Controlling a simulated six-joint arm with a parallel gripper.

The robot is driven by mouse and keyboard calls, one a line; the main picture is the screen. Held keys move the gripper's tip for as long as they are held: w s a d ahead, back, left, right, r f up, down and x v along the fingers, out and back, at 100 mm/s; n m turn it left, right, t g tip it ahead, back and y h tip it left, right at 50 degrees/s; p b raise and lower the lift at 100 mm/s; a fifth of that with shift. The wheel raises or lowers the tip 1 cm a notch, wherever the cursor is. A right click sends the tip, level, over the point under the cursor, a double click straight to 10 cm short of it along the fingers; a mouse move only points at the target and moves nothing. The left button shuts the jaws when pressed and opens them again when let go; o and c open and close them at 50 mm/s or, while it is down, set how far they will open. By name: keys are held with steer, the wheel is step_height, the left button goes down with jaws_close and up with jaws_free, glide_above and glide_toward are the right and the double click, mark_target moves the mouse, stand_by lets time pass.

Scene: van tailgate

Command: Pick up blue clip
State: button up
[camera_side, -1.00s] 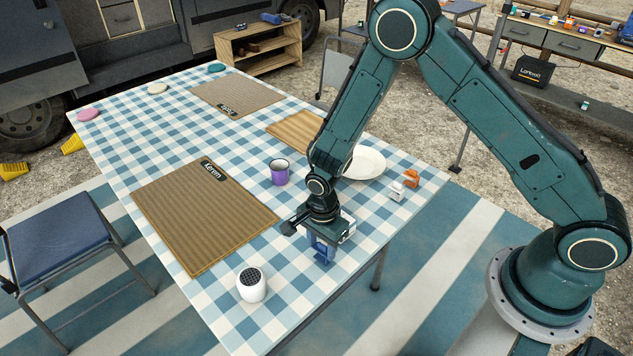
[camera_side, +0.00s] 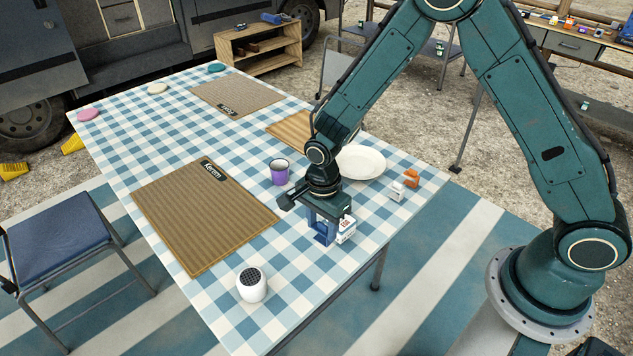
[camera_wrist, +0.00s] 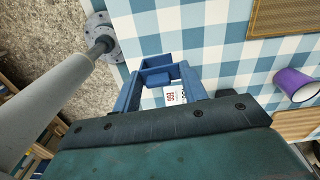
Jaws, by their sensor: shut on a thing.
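The blue clip (camera_side: 321,238) is between the fingers of my gripper (camera_side: 322,222) in the side view, near the table's right edge. In the wrist view the clip (camera_wrist: 160,72) shows as a blue, angular piece between the fingertips of my gripper (camera_wrist: 160,84). My gripper is shut on it, pointing down. The clip seems to be a little above the cloth. The fingers hide part of it.
A small white printed box (camera_side: 346,231) stands close to the right of the clip. A purple mug (camera_side: 279,173), a white plate (camera_side: 362,162) and a white round-topped holder (camera_side: 252,285) are nearby on the checked tablecloth (camera_side: 205,300). The front-left cloth is clear.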

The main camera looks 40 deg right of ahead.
mark_target(322, 223)
step_height(322, 223, up, 13)
stand_by(0.4)
stand_by(0.5)
